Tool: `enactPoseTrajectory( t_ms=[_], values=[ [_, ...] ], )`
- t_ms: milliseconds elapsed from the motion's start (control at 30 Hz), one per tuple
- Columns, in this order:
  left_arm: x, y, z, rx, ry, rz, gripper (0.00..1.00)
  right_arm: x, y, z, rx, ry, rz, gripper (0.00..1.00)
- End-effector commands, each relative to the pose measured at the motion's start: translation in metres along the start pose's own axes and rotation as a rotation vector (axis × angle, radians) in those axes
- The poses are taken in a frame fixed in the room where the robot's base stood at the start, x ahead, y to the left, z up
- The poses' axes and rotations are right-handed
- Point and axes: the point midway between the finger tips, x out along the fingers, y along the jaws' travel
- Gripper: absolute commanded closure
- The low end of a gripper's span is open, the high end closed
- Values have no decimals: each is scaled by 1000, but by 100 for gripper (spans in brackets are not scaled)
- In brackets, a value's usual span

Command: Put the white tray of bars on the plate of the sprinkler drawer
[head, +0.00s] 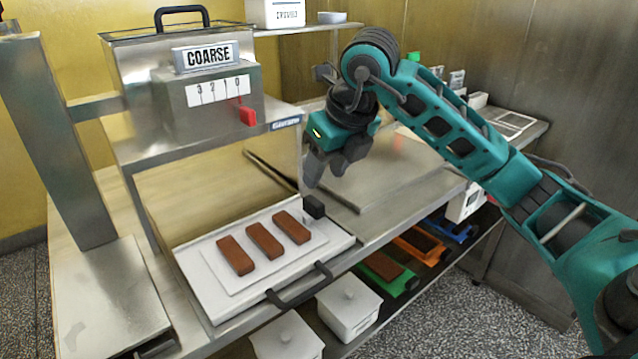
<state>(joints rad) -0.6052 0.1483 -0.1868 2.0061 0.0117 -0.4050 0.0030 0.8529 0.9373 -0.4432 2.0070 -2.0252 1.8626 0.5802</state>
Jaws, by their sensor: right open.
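The white tray (287,257) carries three brown bars (264,241) side by side. It lies flat on the plate (205,283) of the sprinkler drawer, which is pulled out with its black handle (300,287) at the front. My left gripper is not in view.
The sprinkler housing (205,125), labelled COARSE, with a red lever (248,117), stands over the drawer's back. White lidded tubs (348,305) and coloured trays (418,243) sit on the shelf below. The steel counter (400,180) to the right is mostly clear.

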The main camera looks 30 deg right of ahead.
Motion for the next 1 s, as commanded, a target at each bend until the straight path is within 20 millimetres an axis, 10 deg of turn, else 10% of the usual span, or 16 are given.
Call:
enactPoseTrajectory(
  t_ms=[300, 1000],
  values=[
    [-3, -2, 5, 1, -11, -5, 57, -43, 0, 0, 0, 0, -1, 52],
    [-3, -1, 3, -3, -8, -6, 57, -45, 0, 0, 0, 1, 0, 52]
  ],
)
